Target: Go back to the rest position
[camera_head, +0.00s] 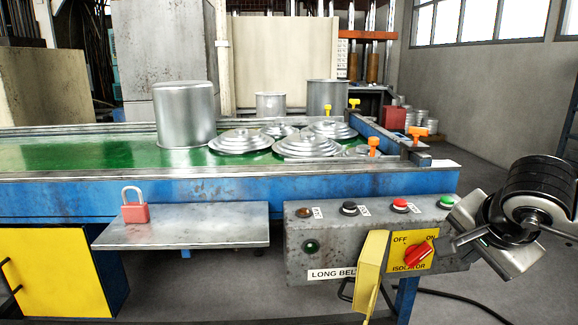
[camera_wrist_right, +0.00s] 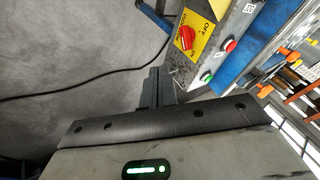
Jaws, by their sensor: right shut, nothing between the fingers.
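My right gripper (camera_head: 452,245) is at the right of the head view, beside the right end of the grey control box (camera_head: 325,262). Its fingers point toward the box and are closed with nothing held. In the right wrist view the closed fingers (camera_wrist_right: 152,84) stand over the grey floor, a little apart from the box in the picture. The red isolator switch (camera_head: 418,253) on its yellow plate shows near the fingers, and also in the right wrist view (camera_wrist_right: 187,37). My left gripper is not in view.
A green conveyor belt (camera_head: 60,152) carries a large metal pot (camera_head: 185,115) and several lids (camera_head: 307,145). A red padlock (camera_head: 135,211) stands on a metal shelf (camera_head: 190,232). A yellow flap (camera_head: 371,272) hangs before the box. A black cable (camera_wrist_right: 75,88) lies on the floor.

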